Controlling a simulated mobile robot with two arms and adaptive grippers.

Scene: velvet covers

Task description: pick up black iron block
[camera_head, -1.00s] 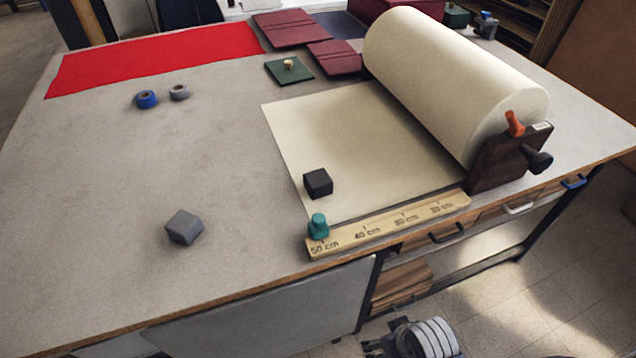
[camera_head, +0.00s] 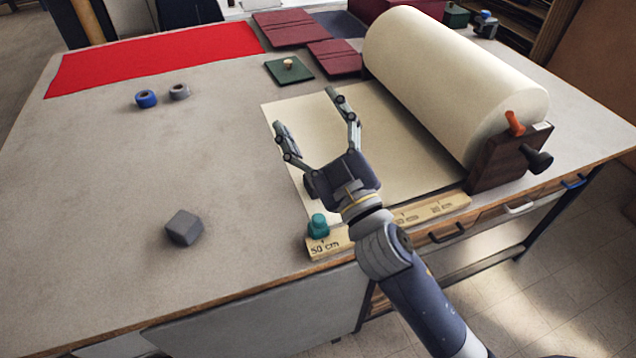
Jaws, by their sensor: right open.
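The black iron block (camera_head: 309,185) lies on the cream sheet near its left front corner. Most of it is hidden behind the body of my right gripper; only a dark sliver shows at the left side. My right gripper (camera_head: 306,110) is open and empty, its two fingers spread and pointing toward the back of the table. It is above the sheet, over the block in the picture, with its fingertips beyond it. I cannot tell its exact height. My left gripper is not in view.
A teal knob (camera_head: 318,226) stands at the end of the wooden ruler (camera_head: 330,243). A grey block (camera_head: 184,228) lies at left. A large cream roll (camera_head: 455,85) with its dark stand (camera_head: 505,160) bounds the right side. The left table surface is mostly clear.

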